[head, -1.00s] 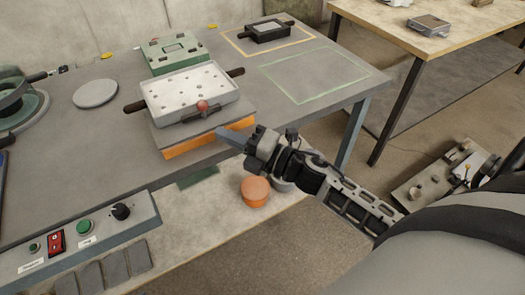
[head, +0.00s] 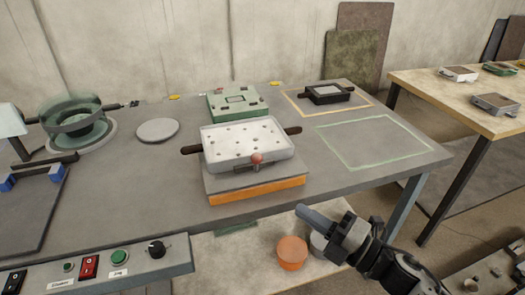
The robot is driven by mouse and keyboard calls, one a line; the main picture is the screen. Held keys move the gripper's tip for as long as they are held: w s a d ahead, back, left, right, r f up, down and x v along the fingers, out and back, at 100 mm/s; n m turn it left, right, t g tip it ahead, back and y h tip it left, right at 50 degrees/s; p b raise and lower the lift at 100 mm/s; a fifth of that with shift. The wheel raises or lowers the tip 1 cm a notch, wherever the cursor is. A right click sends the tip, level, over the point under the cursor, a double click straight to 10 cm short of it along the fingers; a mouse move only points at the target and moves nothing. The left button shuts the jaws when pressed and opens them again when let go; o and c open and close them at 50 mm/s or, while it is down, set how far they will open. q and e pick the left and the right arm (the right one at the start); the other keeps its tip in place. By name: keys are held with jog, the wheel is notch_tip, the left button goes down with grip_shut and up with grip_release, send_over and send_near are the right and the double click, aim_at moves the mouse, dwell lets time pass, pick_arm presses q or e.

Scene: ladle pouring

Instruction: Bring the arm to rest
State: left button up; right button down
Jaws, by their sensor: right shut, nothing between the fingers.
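My right gripper (head: 318,217) is at the lower right in the head view, in front of the grey table's (head: 240,222) front edge. Its fingers are together with nothing between them, and they point left. It is apart from the white tray-like mould (head: 247,140) with holes, dark side handles and a red knob. That mould sits on a grey and orange base (head: 258,193) on the table. My left gripper is not in view.
A ladle-like round vessel (head: 75,117) stands at the left of the table. A green block (head: 238,101) and a small black mould (head: 328,95) stand behind. A green-outlined area (head: 375,140) is empty. A control panel (head: 110,262) lies along the front.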

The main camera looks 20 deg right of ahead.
jog(key=s+a+f+m+g+h, duration=0.3)
jog(key=f+m, duration=0.4)
jog(key=m, duration=0.5)
jog(key=s+a+f+m+g+h, duration=0.2)
jog(key=s+a+f+m+h, duration=0.2)
jog(key=f+m, duration=0.4)
jog(key=s+m, duration=0.1)
jog(key=m, duration=0.2)
jog(key=shift+s+a+m+g, duration=0.35)
jog(key=shift+m+g, duration=0.05)
